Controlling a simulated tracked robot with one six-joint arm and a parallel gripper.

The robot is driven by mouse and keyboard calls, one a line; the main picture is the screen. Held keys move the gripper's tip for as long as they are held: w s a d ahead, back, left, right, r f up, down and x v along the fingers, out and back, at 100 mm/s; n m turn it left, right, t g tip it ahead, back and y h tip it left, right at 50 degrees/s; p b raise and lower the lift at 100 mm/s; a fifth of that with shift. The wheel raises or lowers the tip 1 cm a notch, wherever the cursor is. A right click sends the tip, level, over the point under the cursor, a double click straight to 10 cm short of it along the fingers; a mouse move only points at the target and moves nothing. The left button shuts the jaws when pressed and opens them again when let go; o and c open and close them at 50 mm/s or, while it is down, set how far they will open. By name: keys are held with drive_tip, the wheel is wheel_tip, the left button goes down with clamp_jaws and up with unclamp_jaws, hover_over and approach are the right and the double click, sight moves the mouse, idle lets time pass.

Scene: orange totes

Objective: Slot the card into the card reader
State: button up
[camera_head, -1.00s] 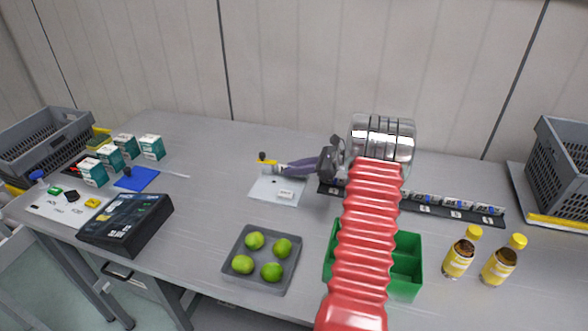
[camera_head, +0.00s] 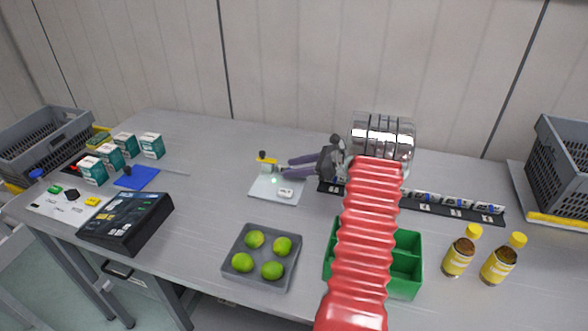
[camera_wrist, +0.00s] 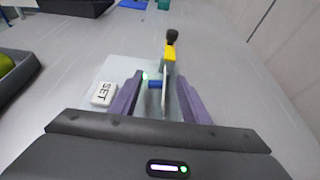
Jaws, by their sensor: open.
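My gripper (camera_wrist: 162,100) is open, its two purple fingers apart; in the head view (camera_head: 286,166) it points left over the right side of a pale plate. A thin pale upright piece (camera_wrist: 164,75), seen nearly edge-on, stands between or just beyond the fingers and looks like the card. A yellow part with a black knob (camera_wrist: 170,50) is at its far end; it also shows in the head view (camera_head: 266,160). The pale plate (camera_head: 262,191) below seems to be the reader's base, with a lit green light (camera_head: 274,181). Whether the upright piece sits in a slot is unclear.
A white block marked SET (camera_head: 285,192) sits on the plate. A grey tray of limes (camera_head: 236,277) is in front, a green bin (camera_head: 407,286) right of it, partly behind my arm. Two bottles (camera_head: 459,256) stand at right. Table left of the plate is mostly clear.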

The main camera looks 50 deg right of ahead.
drive_tip(key=shift+s, duration=0.1)
drive_tip(key=v, duration=1.3)
drive_tip(key=shift+s+d, duration=0.15)
drive_tip(key=shift+s, duration=0.1)
idle(0.5)
drive_tip(key=w+a+r+n+g, duration=0.1)
drive_tip(key=a+r+n+g, duration=0.2)
drive_tip(key=a, duration=0.8)
drive_tip(key=w+a+r+n+g, duration=0.25)
drive_tip(key=a+n, duration=0.35)
drive_tip(key=a, duration=0.4)
drive_tip(key=w+a+r+n+g, duration=0.15)
drive_tip(key=a+r+n, duration=0.25)
drive_tip(key=a, duration=0.7)
drive_tip(key=s+a+r+n+h, duration=0.1)
drive_tip(key=s+a+n+h, duration=0.5)
drive_tip(key=s+a+n, duration=1.1)
drive_tip(key=shift+s+a+r+t, duration=0.25)
drive_tip(key=shift+a+t, duration=0.15)
drive_tip(key=shift+a, duration=0.95)
drive_tip(key=shift+w, duration=0.1)
drive_tip(key=shift+c, duration=0.5)
